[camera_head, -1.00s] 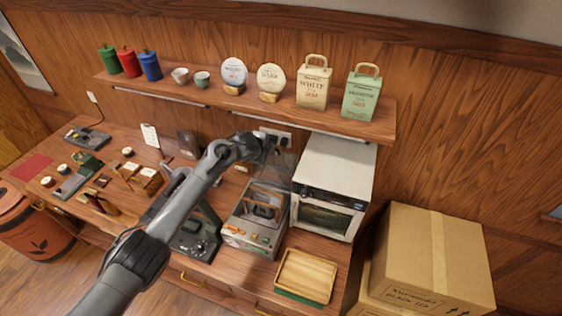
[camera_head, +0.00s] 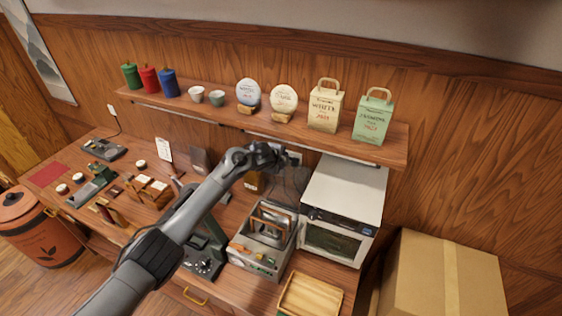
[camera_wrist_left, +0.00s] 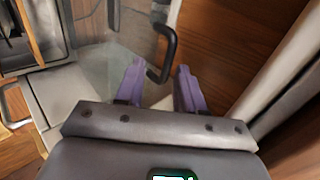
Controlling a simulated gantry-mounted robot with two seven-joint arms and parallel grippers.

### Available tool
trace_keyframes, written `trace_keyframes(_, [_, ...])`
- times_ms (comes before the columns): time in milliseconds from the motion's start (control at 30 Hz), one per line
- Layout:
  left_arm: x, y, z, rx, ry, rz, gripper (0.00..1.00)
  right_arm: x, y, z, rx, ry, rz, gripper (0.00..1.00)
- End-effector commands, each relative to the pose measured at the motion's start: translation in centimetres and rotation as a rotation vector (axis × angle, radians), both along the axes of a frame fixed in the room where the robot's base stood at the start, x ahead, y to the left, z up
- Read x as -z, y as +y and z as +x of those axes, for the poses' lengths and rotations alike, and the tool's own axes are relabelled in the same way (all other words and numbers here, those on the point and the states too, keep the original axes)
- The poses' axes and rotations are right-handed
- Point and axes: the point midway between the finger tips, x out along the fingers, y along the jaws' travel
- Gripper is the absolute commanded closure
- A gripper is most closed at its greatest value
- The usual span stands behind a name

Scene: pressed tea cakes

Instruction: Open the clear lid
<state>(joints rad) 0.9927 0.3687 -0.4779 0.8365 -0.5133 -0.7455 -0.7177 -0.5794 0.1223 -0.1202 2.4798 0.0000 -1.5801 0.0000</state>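The clear lid (camera_head: 291,183) stands raised at the back of a grey machine (camera_head: 241,256) with buttons on its front, left of the white oven. In the left wrist view the lid is a see-through pane (camera_wrist_left: 103,68) with a black bar handle (camera_wrist_left: 168,48). My left gripper (camera_head: 284,158) is by the raised lid's upper edge. In the left wrist view its purple fingers (camera_wrist_left: 160,72) are spread apart. The handle's lower end shows between the fingertips, with gaps visible on both sides. The head view hides the fingertips. My right gripper is not in view.
The white oven (camera_head: 345,190) stands close right of the lid. A wall shelf (camera_head: 220,118) with tins, cups and tea bags runs above. A wooden tray (camera_head: 310,297) lies in front, and a cardboard box (camera_head: 440,280) stands at right. Tea tools cover the table's left side.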

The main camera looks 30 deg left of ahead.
Motion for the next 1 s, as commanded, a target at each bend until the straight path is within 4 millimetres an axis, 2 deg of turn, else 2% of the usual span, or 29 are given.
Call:
trace_keyframes(267, [0.3,0.0,-0.1,0.001,0.005,0.003,0.62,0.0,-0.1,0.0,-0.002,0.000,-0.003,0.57])
trace_keyframes(500, [-0.3,0.0,-0.9,0.003,0.006,0.003,0.62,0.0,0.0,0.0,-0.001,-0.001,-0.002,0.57])
trace_keyframes(1000, [-4.9,-0.2,-6.0,0.002,0.003,0.002,0.62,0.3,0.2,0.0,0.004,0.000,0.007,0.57])
